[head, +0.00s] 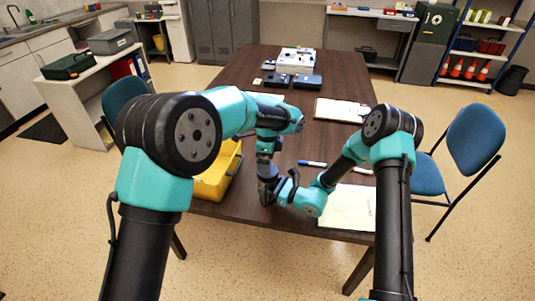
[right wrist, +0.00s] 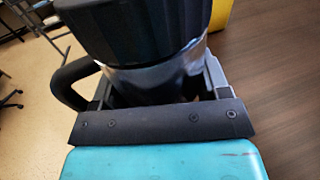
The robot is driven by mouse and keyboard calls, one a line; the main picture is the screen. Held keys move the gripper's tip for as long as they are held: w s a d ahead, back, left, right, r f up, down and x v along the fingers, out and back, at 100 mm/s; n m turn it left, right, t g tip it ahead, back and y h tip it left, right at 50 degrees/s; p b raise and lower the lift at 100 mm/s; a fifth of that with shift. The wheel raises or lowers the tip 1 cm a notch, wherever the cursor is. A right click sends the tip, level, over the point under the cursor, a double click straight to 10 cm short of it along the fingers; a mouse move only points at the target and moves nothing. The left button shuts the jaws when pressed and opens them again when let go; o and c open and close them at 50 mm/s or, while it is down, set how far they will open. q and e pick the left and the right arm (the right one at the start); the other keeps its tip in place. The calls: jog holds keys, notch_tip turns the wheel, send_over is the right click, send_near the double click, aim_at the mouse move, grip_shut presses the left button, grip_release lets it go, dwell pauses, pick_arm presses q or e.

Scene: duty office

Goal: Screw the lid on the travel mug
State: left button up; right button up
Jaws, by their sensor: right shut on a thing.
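The travel mug shows in the right wrist view as a shiny steel body (right wrist: 160,82) with a black handle (right wrist: 72,88) on its left. My right gripper (head: 274,190) is shut around the mug's body near the table's front edge. A wide black ribbed lid (right wrist: 135,32) sits over the mug's top; whether it is seated or threaded is not clear. My left gripper (head: 266,160) points down directly above the mug in the head view. Its fingertips are too small and dark there to tell open from shut.
A yellow bin (head: 215,180) stands just left of the mug. Papers (head: 348,207) lie to the right, with a blue marker (head: 312,163) behind. A clipboard (head: 340,110) and dark boxes (head: 306,81) are farther back. Bare tabletop lies between them.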

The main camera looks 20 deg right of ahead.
pick_arm(q)
jog(key=n, duration=0.6)
jog(key=shift+r+n, duration=0.25)
jog(key=shift+n, duration=0.05)
jog(key=n, duration=0.3)
jog(key=shift+r+n, duration=0.1)
jog(key=shift+n, duration=0.3)
jog(key=n, duration=0.3)
jog(key=shift+r+n, duration=0.1)
jog(key=shift+n, duration=0.3)
jog(key=n, duration=0.6)
jog(key=shift+r+n, duration=0.2)
jog(key=shift+n, duration=0.1)
jog(key=n, duration=0.6)
jog(key=shift+r+n, duration=0.2)
jog(key=shift+n, duration=0.1)
jog(key=shift+f, duration=0.1)
jog(key=shift+f, duration=3.9)
jog(key=shift+c, duration=0.3)
